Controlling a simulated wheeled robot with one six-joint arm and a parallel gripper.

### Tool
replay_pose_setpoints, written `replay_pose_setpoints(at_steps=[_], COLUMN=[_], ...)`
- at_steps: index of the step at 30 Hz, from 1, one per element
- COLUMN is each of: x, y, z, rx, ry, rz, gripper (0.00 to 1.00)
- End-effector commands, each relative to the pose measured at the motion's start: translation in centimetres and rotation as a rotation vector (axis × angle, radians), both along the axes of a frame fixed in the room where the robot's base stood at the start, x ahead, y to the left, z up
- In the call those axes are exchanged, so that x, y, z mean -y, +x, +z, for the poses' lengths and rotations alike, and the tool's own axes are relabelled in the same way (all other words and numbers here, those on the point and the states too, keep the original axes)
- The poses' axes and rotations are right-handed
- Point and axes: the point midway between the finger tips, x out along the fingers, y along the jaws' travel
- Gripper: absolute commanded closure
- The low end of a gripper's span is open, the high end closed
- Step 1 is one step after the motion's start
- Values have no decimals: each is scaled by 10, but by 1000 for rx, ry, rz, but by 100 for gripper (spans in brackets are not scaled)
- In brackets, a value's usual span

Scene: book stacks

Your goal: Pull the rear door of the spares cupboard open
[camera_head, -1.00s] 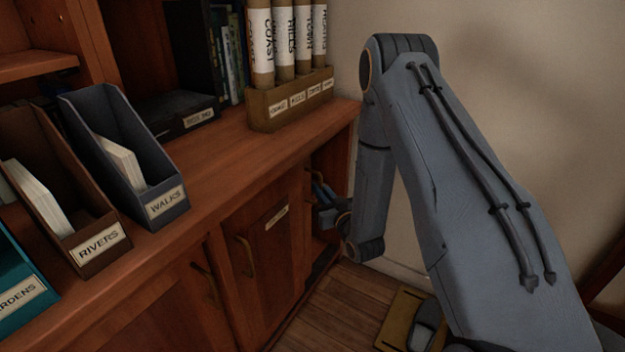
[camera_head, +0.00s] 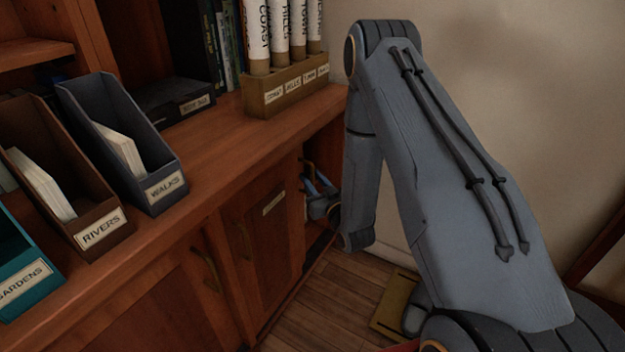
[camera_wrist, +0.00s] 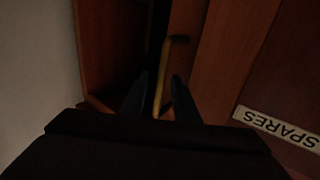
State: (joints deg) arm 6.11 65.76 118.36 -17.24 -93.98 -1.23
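The spares cupboard stands low in the shelf unit. Its front door (camera_head: 265,240) bears a small label (camera_head: 273,203), which reads SPARES upside down in the wrist view (camera_wrist: 277,129). A brass handle (camera_wrist: 171,65) in the wrist view is on a narrow wood panel (camera_wrist: 187,40), apparently the rear door, beside a dark gap. Most of that door is hidden. My gripper (camera_head: 315,187) is at the right end of the cupboard. In the wrist view its fingers (camera_wrist: 160,97) stand apart on either side of the handle, with space seen around it.
The wall (camera_head: 490,80) is close on the right. Box files (camera_head: 125,150) and a rack of tubes (camera_head: 287,85) stand on the counter above. Bare floor (camera_head: 330,305) lies in front of the cupboard. A yellowish flat thing (camera_head: 395,302) lies near my base.

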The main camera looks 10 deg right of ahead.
Motion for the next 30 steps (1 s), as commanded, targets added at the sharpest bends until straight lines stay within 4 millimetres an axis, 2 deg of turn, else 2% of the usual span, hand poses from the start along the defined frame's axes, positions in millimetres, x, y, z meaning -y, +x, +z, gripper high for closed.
replay_pose_setpoints(at_steps=[5,12,18,30], x=[2,10,15,15], y=[-10,-49,-71,-77], z=[-1,-1,0,0], rx=[-3,-4,-1,0], ry=[0,1,1,0], rz=[0,-1,-1,0], gripper=[72,72,72,72])
